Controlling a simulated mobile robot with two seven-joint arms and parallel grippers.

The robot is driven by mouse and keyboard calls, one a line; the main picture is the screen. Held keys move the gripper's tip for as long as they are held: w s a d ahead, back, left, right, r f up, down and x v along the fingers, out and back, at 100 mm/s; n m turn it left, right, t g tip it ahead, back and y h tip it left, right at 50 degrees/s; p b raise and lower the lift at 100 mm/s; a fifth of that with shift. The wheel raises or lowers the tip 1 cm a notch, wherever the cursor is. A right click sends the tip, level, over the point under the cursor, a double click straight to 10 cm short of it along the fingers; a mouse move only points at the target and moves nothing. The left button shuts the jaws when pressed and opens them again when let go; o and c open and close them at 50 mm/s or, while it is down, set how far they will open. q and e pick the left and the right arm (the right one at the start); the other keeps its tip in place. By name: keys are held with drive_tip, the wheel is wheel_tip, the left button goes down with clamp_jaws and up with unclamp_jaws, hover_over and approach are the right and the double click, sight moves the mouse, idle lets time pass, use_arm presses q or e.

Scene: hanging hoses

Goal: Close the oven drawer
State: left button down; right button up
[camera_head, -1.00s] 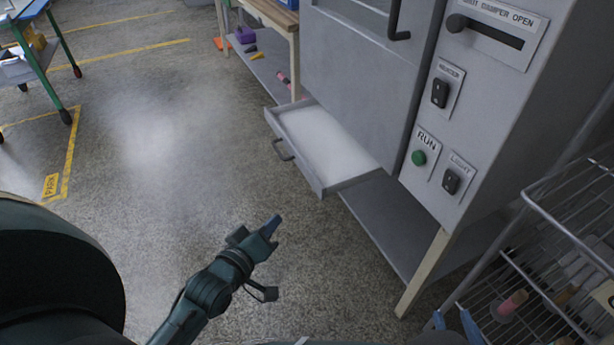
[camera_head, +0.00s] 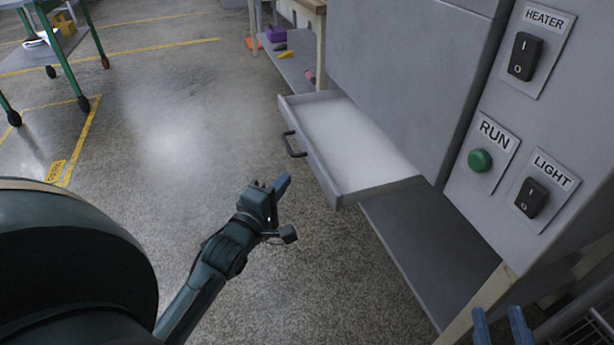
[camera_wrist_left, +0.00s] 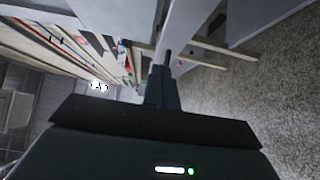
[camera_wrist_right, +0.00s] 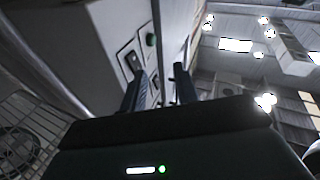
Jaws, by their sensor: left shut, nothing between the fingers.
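The oven drawer (camera_head: 330,172) is pulled out from under the grey oven body (camera_head: 405,70). It is a shallow grey tray with a pale inside and a dark handle (camera_head: 293,146) on its front. My left gripper (camera_head: 283,186) is shut and empty, in front of the drawer's near corner and apart from it in the picture. Its closed fingers also show in the left wrist view (camera_wrist_left: 158,85). My right gripper (camera_head: 500,326) is at the bottom right, fingers apart. In the right wrist view (camera_wrist_right: 161,90) it is open and empty beside the oven's control panel.
The oven's panel has a green RUN button (camera_head: 480,160), a heater switch (camera_head: 525,56) and a light switch (camera_head: 531,198). A grey lower shelf (camera_head: 425,245) lies below the drawer. A wire rack (camera_wrist_right: 30,125) stands beside the oven. The floor left of the drawer is clear.

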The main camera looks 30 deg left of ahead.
sight(315, 161)
use_arm(q)
drive_tip(key=w, duration=0.2)
drive_tip(key=w+d+b, duration=0.1)
drive_tip(key=w, duration=0.1)
drive_tip(key=w+d+b, duration=0.1)
drive_tip(key=w, duration=0.1)
drive_tip(key=shift+w+d, duration=0.15)
drive_tip(key=shift+d, duration=0.05)
